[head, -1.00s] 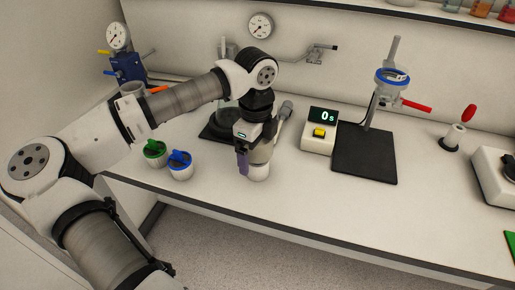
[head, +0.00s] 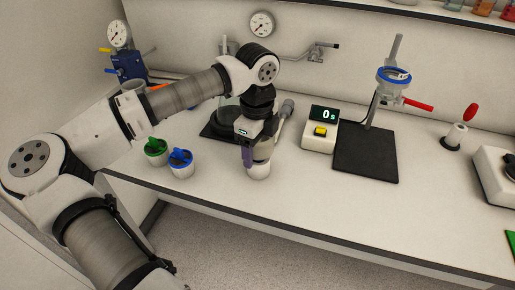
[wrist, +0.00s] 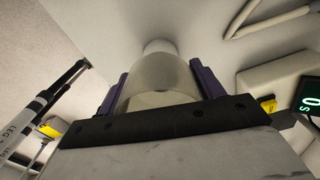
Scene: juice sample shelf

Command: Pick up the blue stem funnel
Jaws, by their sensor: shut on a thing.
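My gripper (head: 254,158) points down over the front of the bench, its purple fingers shut on a pale, partly see-through round vessel (head: 258,172) with a white lower end. In the wrist view the vessel (wrist: 160,82) sits between both fingers and appears upright; its lower end looks on or very near the bench top. A blue-topped white cup (head: 180,162) stands left of my gripper, apart from it. A blue-rimmed round piece (head: 393,76) with a red handle is held on a stand at the right. I cannot tell which blue piece is the stem funnel.
A green-topped cup (head: 156,152) stands beside the blue-topped one. A timer reading 0 (head: 321,128) and the stand's black base (head: 365,153) are to the right. A grey-ended rod (head: 286,108) rises close behind my gripper. The bench's front right (head: 330,210) is clear.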

